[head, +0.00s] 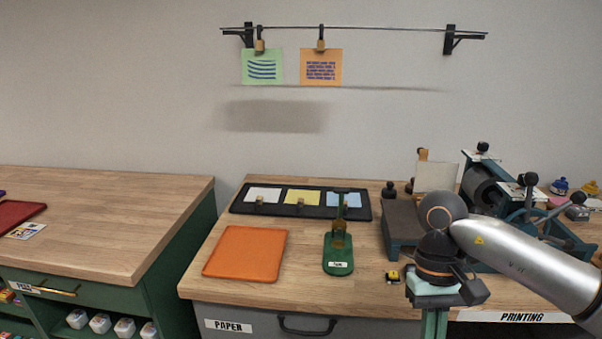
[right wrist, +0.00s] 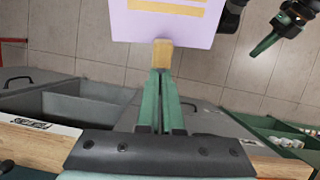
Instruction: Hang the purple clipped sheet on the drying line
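The purple sheet (right wrist: 140,22) shows in the right wrist view, with yellow bars on it and a wooden clip (right wrist: 162,55) at its edge. My right gripper (right wrist: 163,72) is shut on that clip, and the sheet extends past the fingertips over the floor. In the head view my right gripper (head: 435,322) points down at the counter's front edge; its fingertips and the sheet are below the frame. The drying line (head: 390,29) is on the back wall, well above and behind it. What looks like my left gripper (right wrist: 282,32) shows at the right wrist view's upper right.
A green sheet (head: 262,68) and an orange sheet (head: 321,70) hang on the line's left half; its right half is free. A black tray (head: 236,206), orange tray (head: 245,252), green stand (head: 338,256) and printing press (head: 482,188) occupy the counter.

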